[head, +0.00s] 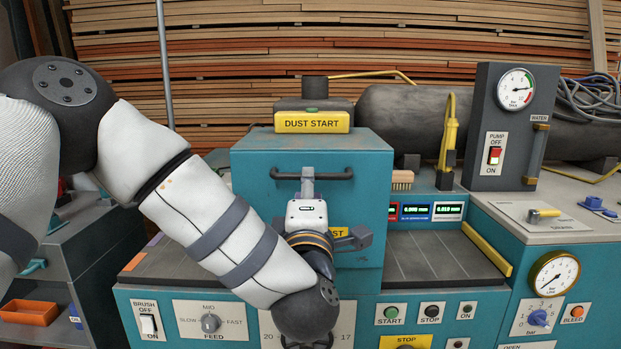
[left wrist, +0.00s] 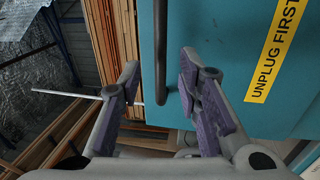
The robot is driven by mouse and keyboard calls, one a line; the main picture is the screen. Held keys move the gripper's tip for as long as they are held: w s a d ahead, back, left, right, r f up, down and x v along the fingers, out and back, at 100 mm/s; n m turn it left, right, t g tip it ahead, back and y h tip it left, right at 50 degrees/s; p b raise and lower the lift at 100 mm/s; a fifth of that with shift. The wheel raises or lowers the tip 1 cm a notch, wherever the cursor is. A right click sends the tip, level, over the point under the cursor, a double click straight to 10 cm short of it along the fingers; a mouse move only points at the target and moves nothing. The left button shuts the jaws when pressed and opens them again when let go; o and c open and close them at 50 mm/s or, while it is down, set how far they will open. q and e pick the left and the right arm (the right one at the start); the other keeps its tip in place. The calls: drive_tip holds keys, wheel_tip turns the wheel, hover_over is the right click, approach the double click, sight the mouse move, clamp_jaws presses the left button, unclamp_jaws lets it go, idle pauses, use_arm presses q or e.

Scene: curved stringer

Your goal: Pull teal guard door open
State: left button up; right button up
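The teal guard door (head: 262,222) is the front of the teal housing under the DUST START sign, and it looks closed. Its dark bar handle (head: 283,175) runs across near the top; the middle is hidden behind my left gripper (head: 307,178). In the left wrist view the handle (left wrist: 160,45) shows as an upright bar between the fingers of my left gripper (left wrist: 160,84). The fingers are open, with a gap on each side of the bar. A yellow UNPLUG FIRST label (left wrist: 272,45) is on the door. My right gripper is not in view.
A slatted bed (head: 430,262) lies right of the door, with a brush (head: 402,179) behind it. A gauge panel (head: 510,125) stands further right. Control buttons (head: 432,312) line the front. Stacked boards (head: 250,60) fill the back.

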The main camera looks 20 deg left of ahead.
use_arm(q)
drive_tip(key=x, duration=0.5)
drive_tip(key=shift+w, duration=0.1)
drive_tip(key=shift+d, duration=0.1)
drive_tip(key=shift+c, duration=0.2)
clamp_jaws()
